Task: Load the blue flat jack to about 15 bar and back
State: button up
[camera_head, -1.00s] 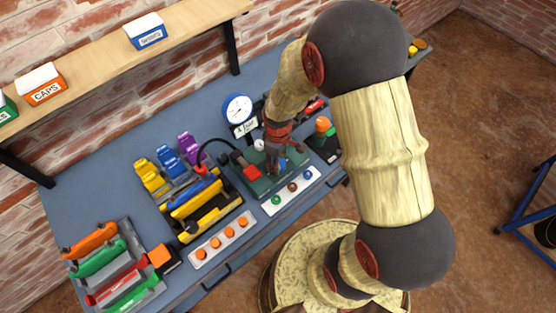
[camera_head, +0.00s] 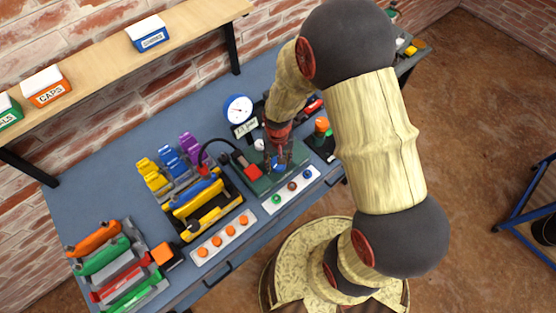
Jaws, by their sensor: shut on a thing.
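The blue flat jack (camera_head: 197,188) lies in the yellow and black frame (camera_head: 222,211) on the bench. A black hose (camera_head: 216,142) arcs from its red fitting toward the dark green pump unit (camera_head: 254,183), which carries a red block (camera_head: 253,172). The round gauge (camera_head: 239,109) with white face and blue rim stands behind the unit, above a small display (camera_head: 245,128); its reading is too small to tell. My gripper (camera_head: 279,161) points down over the unit, shut on a blue knob (camera_head: 280,168), partly hidden by the fingers.
A white strip with green, brown and blue buttons (camera_head: 292,187) lies in front of the unit. Another strip (camera_head: 222,241) holds orange knobs. Coloured jacks (camera_head: 103,261) rest in a rack at left.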

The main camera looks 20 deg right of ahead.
jog(key=shift+m, duration=1)
jog(key=o, duration=1.2)
jog(key=shift+r, duration=0.1)
notch_tip(320, 180, up, 12)
jog(key=shift+f, duration=0.1)
dwell(0.8)
